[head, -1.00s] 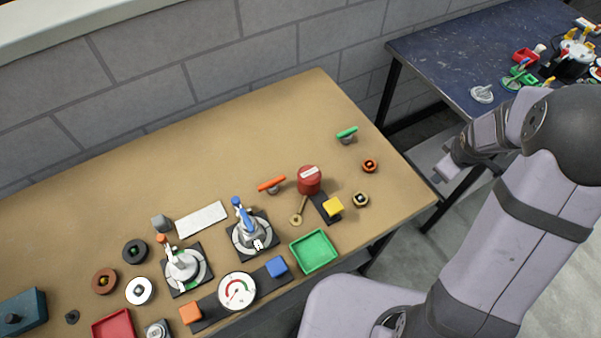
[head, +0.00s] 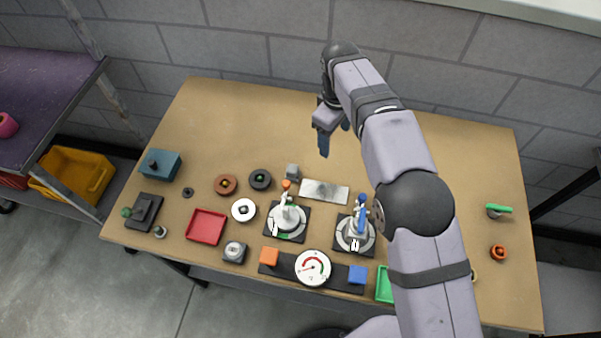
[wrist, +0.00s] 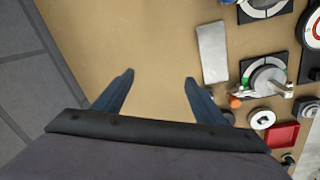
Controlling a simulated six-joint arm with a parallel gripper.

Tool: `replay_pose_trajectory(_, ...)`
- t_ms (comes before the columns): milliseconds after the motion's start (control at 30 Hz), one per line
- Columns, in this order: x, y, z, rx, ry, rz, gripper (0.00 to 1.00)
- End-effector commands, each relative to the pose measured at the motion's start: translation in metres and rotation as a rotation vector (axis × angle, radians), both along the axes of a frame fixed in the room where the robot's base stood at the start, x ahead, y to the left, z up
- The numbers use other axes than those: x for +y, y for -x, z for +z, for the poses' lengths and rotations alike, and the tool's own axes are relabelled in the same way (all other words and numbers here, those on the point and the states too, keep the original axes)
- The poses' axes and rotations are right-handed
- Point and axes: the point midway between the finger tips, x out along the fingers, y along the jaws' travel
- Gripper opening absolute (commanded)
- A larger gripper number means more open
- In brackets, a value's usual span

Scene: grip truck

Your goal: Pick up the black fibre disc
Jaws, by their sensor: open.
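The black disc (head: 260,180), with a small greenish centre, lies flat on the tan table in the head view, left of the grey block. A brown disc (head: 226,184) lies to its left and a white disc (head: 243,210) just below it. My gripper (head: 334,138) is above the back of the table, up and to the right of the black disc and apart from it. In the wrist view my gripper (wrist: 159,77) is open, with bare table between its fingers. I cannot make out the black disc there; my gripper body covers part of that area.
Near the disc stand a grey block (head: 292,172), a pale plate (head: 324,191) and a lever device with an orange knob (head: 286,220). A red tray (head: 206,227) and a teal box (head: 160,165) are further left. The table's back left is clear.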

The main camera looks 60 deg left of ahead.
Motion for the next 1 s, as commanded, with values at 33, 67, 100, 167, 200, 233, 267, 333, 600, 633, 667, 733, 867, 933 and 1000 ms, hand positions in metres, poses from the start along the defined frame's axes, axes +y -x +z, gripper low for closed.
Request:
replay_pose_trajectory(33,0.018,0.043,-0.001,0.019,0.010,0.066,0.65)
replay_pose_trajectory(67,0.024,0.064,-0.001,0.030,0.017,0.097,0.65)
replay_pose_trajectory(100,0.031,0.090,-0.002,0.044,0.027,0.135,0.65)
replay_pose_trajectory(167,0.038,0.125,-0.002,0.059,0.038,0.186,0.65)
replay_pose_trajectory(200,0.041,0.144,-0.002,0.069,0.046,0.214,0.65)
replay_pose_trajectory(233,0.042,0.157,-0.002,0.075,0.050,0.233,0.65)
replay_pose_trajectory(267,0.043,0.168,-0.002,0.081,0.054,0.249,0.65)
replay_pose_trajectory(333,0.044,0.187,-0.003,0.089,0.063,0.278,0.65)
replay_pose_trajectory(600,0.044,0.205,-0.004,0.098,0.071,0.305,0.65)
replay_pose_trajectory(633,0.044,0.205,-0.006,0.098,0.071,0.304,0.65)
replay_pose_trajectory(667,0.044,0.204,-0.008,0.098,0.072,0.304,0.65)
replay_pose_trajectory(733,0.044,0.204,-0.013,0.098,0.072,0.304,0.65)
replay_pose_trajectory(867,0.044,0.203,-0.023,0.098,0.071,0.303,0.65)
replay_pose_trajectory(933,0.045,0.203,-0.024,0.097,0.069,0.303,0.65)
replay_pose_trajectory(1000,0.045,0.203,-0.024,0.097,0.069,0.303,0.65)
